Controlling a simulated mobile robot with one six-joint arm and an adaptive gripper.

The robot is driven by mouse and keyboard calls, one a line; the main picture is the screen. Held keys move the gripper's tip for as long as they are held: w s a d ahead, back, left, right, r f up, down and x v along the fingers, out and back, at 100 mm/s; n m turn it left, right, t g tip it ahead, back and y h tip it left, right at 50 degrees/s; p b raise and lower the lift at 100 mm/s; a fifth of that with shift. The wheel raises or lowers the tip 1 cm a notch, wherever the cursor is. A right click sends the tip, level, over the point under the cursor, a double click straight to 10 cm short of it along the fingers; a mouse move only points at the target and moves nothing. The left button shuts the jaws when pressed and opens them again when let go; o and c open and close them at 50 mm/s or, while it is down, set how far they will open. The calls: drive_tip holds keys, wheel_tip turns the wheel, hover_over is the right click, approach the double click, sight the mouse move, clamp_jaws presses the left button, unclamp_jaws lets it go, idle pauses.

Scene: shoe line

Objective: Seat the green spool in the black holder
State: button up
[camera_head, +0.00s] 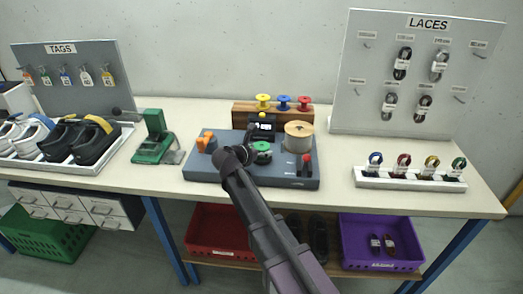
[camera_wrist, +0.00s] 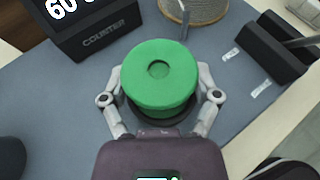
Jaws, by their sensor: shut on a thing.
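The green spool (camera_head: 261,146) is at the middle of the blue-grey board (camera_head: 300,181). In the wrist view, the green spool (camera_wrist: 160,70) shows its round top and centre hole. My gripper (camera_wrist: 161,82) has one finger on each side of it and is shut on it. In the head view, my gripper (camera_head: 251,152) reaches it from the front left. A black round part, seemingly the holder (camera_wrist: 150,117), shows just under the spool. I cannot tell whether the spool rests fully in it; the spool hides most of it.
A black counter (camera_wrist: 95,28) stands just behind the spool. A large cream reel (camera_head: 299,137) is at its right, an orange part (camera_head: 206,142) at its left, and a red-handled part (camera_head: 306,163) at the board's right. A wooden rack (camera_head: 241,117) with coloured spools stands behind.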

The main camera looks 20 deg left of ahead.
drive_tip(key=shift+f, duration=0.3)
drive_tip(key=o, duration=0.9)
drive_tip(key=p+v, duration=0.3)
drive_tip(key=v, duration=0.8)
drive_tip(key=shift+a+r+p, duration=0.1)
drive_tip(key=shift+p, duration=0.25)
idle(0.4)
idle(0.9)
